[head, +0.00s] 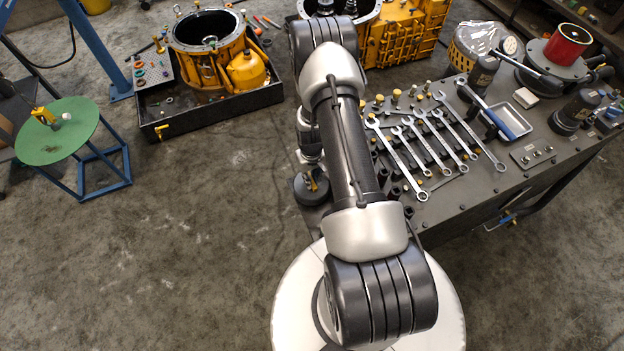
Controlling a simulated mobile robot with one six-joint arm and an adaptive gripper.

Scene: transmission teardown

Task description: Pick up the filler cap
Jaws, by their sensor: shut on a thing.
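My arm reaches up the middle of the head view and folds back, so its upper link hides part of the wrist. My gripper (311,178) is at the wrist's lower end, near the left end of the grey workbench (450,205). It is small, dark and partly covered. It appears shut on a dark round piece (312,198) with a bit of yellow on it, which seems to be the filler cap. I cannot make out the finger contact, or whether the piece touches the bench.
A yellow housing (205,60) stands in a dark tray (215,112). A green round stand (60,145) is at left. Floor between is clear.

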